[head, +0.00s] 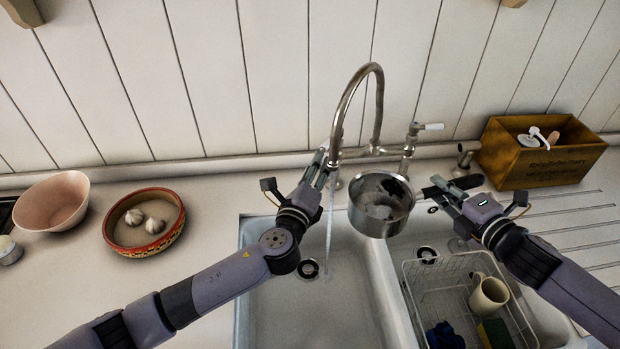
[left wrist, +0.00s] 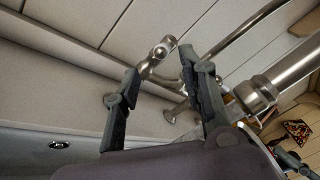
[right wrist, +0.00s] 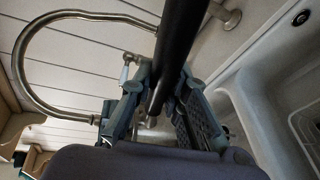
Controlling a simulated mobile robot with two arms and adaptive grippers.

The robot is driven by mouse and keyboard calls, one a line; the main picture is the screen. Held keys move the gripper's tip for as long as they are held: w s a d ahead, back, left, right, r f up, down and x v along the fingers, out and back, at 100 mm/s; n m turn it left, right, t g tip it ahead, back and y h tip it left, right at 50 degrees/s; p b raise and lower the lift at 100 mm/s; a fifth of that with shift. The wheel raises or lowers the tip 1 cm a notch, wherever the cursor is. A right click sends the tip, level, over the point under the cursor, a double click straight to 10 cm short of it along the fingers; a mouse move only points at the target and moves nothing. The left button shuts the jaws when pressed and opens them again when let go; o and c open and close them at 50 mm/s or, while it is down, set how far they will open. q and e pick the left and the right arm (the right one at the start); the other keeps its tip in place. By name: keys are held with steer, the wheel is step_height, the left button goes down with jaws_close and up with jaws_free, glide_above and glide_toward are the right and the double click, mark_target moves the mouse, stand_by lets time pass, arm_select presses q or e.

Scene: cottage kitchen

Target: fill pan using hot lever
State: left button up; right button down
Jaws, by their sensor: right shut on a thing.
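In the head view, the steel pan (head: 381,222) hangs over the sink divider, right of the tap spout. My right gripper (head: 447,190) is shut on its black handle, which also crosses the right wrist view (right wrist: 178,45). The curved tap (head: 376,85) runs a thin water stream (head: 329,215) into the left basin; the stream falls left of the pan. Whether the pan holds water I cannot tell. My left gripper (head: 324,168) is at the tap's left side and hides the lever there. In the left wrist view its fingers are apart (left wrist: 155,92), with metal tap parts beyond. The right lever (head: 430,126) has a white handle.
The double sink (head: 250,300) lies below. A wire rack (head: 412,285) with a mug (head: 489,296) sits in the right basin. A wooden box (head: 540,165) stands at the back right. A bowl with garlic (head: 120,240) and a pink bowl (head: 52,202) stand left.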

mark_target(388, 172)
arm_select(q)
steer(key=shift+s+a, duration=0.2)
steer(key=shift+s, duration=0.7)
steer(key=shift+s+a, duration=0.15)
steer(key=shift+s, duration=0.7)
arm_select(e)
steer(key=shift+r, duration=0.1)
